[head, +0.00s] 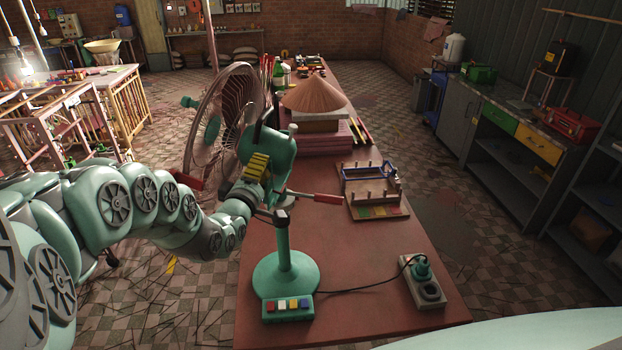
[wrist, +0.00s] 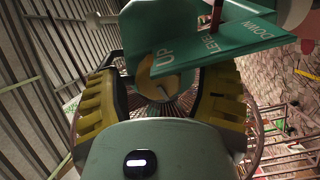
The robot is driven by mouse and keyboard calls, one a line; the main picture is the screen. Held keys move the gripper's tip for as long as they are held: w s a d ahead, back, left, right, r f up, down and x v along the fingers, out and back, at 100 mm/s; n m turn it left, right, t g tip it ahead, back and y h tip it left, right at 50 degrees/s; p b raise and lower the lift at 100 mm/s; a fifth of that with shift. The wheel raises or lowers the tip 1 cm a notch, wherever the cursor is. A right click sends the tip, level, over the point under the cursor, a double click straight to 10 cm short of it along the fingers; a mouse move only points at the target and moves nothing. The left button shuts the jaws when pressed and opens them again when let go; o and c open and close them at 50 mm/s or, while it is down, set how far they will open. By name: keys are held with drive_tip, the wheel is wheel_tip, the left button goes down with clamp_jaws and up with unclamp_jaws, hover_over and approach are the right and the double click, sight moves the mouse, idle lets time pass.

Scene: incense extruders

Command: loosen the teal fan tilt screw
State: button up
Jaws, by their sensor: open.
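The teal desk fan (head: 283,268) stands on the near part of the red table, its wire cage (head: 221,112) facing left. My gripper (head: 256,166) is at the fan's head, its yellow ribbed pads close to the teal housing. In the wrist view my gripper (wrist: 166,78) is open, one pad on each side of a teal part with a round brass-coloured face (wrist: 163,70). I cannot tell whether this face is the tilt screw, or whether the pads touch it. A teal plate (wrist: 215,48) lettered UP, LEVEL and DOWN sits just above, with a red pointer (wrist: 216,14).
A red-handled rod (head: 328,198) juts right beside the fan's stem. A socket strip (head: 422,283) with the fan's cord lies at the near right. A wooden rack (head: 370,190) and a cone-shaped heap (head: 314,93) stand farther back. The table's front right is mostly clear.

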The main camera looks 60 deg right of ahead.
drive_tip(key=shift+a, duration=0.1)
drive_tip(key=v, duration=0.7)
idle(0.6)
drive_tip(key=shift+a, duration=0.15)
drive_tip(key=shift+s, duration=0.1)
idle(0.5)
